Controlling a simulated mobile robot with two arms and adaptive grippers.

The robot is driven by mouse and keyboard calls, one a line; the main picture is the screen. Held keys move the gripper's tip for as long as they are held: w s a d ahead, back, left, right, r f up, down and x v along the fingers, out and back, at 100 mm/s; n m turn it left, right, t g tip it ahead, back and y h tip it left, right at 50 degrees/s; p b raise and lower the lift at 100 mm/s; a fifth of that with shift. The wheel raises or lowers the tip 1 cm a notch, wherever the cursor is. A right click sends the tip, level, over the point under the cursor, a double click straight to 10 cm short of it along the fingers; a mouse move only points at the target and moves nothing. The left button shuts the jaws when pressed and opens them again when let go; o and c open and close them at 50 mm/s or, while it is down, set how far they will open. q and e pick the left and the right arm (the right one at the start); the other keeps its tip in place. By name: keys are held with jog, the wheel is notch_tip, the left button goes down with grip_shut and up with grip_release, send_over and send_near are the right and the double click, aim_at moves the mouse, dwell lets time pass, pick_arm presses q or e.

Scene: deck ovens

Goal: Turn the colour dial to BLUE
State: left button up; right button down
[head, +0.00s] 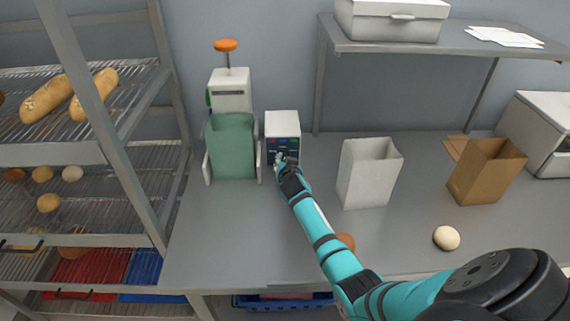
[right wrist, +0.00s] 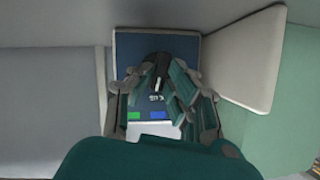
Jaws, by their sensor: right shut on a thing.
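A small white box (head: 283,122) with a dark blue front panel (head: 277,146) stands at the back of the counter. Small coloured marks show on the panel. My right gripper (head: 284,161) reaches the panel from the front. In the right wrist view the fingers (right wrist: 162,84) are shut around a small dark dial (right wrist: 160,70) with a pale line on it. A green patch (right wrist: 134,116) and a blue patch (right wrist: 158,115) show beside the fingers. The fingers hide part of the panel, and I cannot tell which colour the dial points to. My left gripper is not in view.
A white machine with an orange knob (head: 226,45) and a green bin (head: 232,147) stand left of the box. A white bag (head: 368,172), a brown bag (head: 486,170) and a pale dough ball (head: 446,238) are to the right. A bread rack (head: 140,190) is far left.

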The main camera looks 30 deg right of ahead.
jog(key=shift+a+f+n+g+h+b, duration=0.1)
jog(key=shift+n+g+h+b, duration=0.4)
jog(key=shift+n, duration=0.3)
jog(key=c, duration=1.3)
grip_release()
jog(key=v, duration=1.2)
jog(key=shift+s, duration=0.1)
